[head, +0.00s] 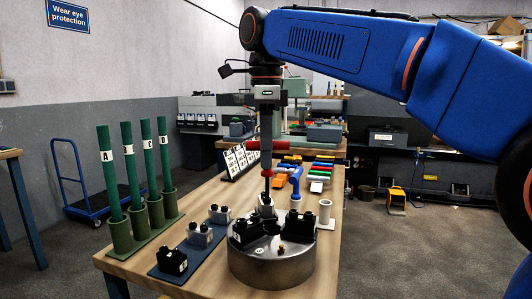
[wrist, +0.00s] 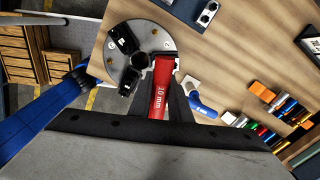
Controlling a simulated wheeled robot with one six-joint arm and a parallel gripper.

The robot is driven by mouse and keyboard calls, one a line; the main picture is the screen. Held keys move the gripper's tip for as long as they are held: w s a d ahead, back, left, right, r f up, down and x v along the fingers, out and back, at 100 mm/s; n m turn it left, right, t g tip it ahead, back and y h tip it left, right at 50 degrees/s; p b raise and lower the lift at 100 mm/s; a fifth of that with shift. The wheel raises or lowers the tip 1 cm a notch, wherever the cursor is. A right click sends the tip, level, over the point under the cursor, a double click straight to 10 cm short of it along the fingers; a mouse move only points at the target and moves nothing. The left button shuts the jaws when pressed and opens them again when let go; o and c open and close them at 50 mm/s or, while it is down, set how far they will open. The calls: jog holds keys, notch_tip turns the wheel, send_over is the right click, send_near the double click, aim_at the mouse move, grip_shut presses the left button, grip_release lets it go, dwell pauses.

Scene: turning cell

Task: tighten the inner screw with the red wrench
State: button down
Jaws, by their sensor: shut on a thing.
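The red wrench (wrist: 160,92), marked "10 mm", lies between the fingers of my gripper (wrist: 163,82) in the wrist view. My gripper is shut on it. In the head view the gripper (head: 266,186) points down over the back of a round metal fixture (head: 272,268), and a bit of the wrench's red (head: 267,173) shows. A small brass-coloured screw (head: 281,250) shows at the fixture's front. I cannot tell which screw is the inner one, or whether the wrench touches one.
Black clamp blocks (head: 246,233) stand on the fixture. Several green tubes (head: 126,165) stand at left, beside a dark mat (head: 184,262) with blocks. Coloured tools (head: 317,178) lie farther back.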

jog(key=shift+m, duration=1.4)
jog(key=shift+m, duration=1.4)
jog(key=shift+w, duration=0.1)
jog(key=shift+m, duration=1.4)
jog(key=shift+n, duration=0.7)
